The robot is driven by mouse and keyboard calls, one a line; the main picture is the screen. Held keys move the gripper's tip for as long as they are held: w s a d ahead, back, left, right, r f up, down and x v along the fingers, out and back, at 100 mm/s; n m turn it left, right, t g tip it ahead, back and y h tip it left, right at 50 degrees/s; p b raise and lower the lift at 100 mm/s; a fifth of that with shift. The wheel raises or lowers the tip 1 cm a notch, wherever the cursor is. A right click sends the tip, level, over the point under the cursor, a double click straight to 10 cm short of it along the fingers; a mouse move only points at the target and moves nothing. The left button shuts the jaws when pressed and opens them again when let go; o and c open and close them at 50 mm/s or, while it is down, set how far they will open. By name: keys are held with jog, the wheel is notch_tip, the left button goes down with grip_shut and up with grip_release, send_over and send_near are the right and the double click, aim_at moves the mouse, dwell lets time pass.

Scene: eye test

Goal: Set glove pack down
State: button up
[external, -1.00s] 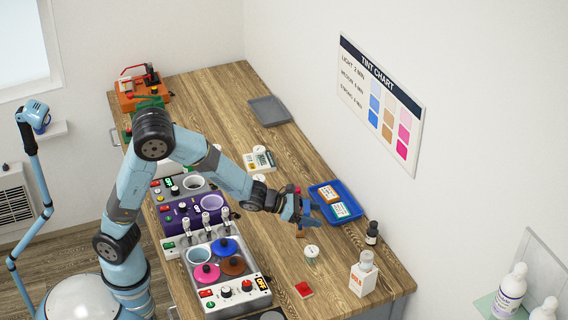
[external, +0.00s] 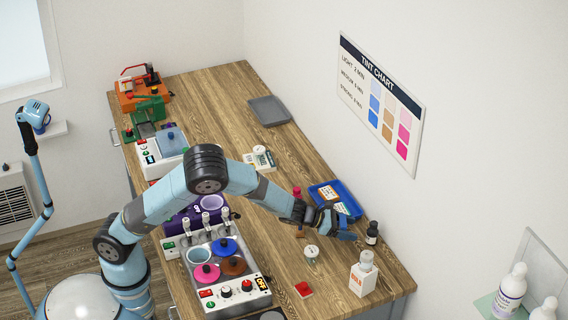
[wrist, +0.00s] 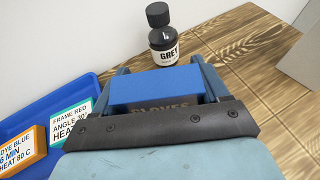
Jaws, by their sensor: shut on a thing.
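The glove pack is a blue box marked GLOVES (wrist: 155,88), held between the two fingers of my gripper (wrist: 160,72) in the wrist view. Its lettered face is partly hidden by the dark edge of my gripper. In the external view my gripper (external: 338,226) is over the right side of the wooden bench (external: 345,290), just in front of the blue tray and left of the dark bottle. The pack's blue side (external: 346,235) shows there at the fingers. I cannot tell whether the pack touches the bench.
The blue tray (external: 355,207) holds labelled cards, one orange-edged (wrist: 12,150) and one teal-edged (wrist: 75,122). The dark bottle marked GREY (wrist: 162,38) stands just beyond the pack. Bare bench lies right of the bottle in the wrist view.

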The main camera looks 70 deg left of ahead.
aim_at(349, 242)
jog(key=shift+w+f, duration=0.4)
jog(key=shift+f, duration=0.1)
jog(key=shift+d+f, duration=0.1)
jog(key=shift+f, duration=1.45)
jog(key=o, duration=1)
jog(key=shift+f, duration=0.1)
